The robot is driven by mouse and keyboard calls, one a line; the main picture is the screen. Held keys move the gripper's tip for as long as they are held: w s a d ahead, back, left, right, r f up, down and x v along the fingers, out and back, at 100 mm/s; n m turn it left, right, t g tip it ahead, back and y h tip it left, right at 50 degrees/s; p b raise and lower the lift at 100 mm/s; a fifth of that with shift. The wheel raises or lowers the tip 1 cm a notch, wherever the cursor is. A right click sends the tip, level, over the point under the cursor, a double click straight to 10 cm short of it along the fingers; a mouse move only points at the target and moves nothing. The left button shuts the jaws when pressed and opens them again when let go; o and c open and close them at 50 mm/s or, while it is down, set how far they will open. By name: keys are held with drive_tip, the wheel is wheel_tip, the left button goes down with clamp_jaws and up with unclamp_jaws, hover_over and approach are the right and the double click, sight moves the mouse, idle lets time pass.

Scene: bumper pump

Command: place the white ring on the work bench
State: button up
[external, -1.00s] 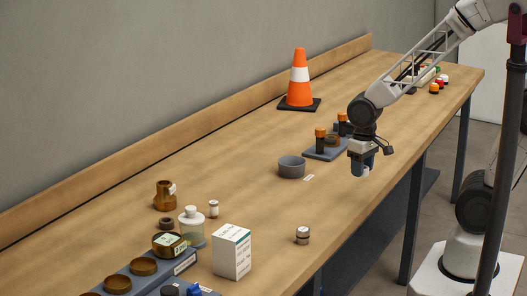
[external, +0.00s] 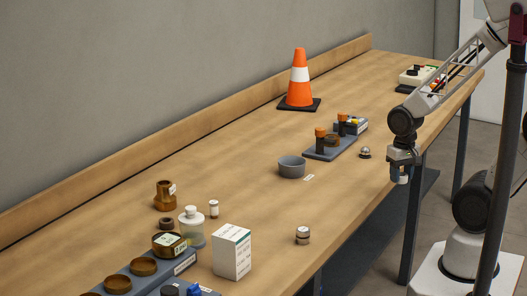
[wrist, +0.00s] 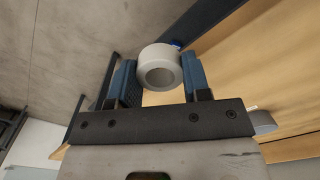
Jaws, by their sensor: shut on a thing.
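The white ring (wrist: 149,55) is held between the blue fingers of my gripper (wrist: 158,78) in the wrist view, its round opening facing the camera. In the external view my gripper (external: 400,177) points down at the bench's front edge, and the ring is hard to make out there. The work bench (external: 262,205) is a long wooden top with a raised back board. In the wrist view the bench wood (wrist: 235,60) lies to the right, with floor to the left.
A silver-domed piece (external: 365,153) sits left of my gripper, near a grey tray (external: 318,155) with bottles. A grey bowl (external: 291,167), traffic cone (external: 299,80), white box (external: 231,251) and small jar (external: 303,235) stand on the bench. Bare wood lies between the bowl and the jar.

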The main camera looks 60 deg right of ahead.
drive_tip(key=shift+w, duration=0.1)
hover_over(355, 185)
drive_tip(key=shift+d+f, duration=0.1)
drive_tip(key=shift+f, duration=0.65)
idle(0.5)
drive_tip(key=shift+f, duration=0.15)
drive_tip(key=shift+f, duration=1.6)
drive_tip(key=shift+f, duration=0.15)
drive_tip(key=o, duration=0.9)
wheel_tip(355, 185, up, 12)
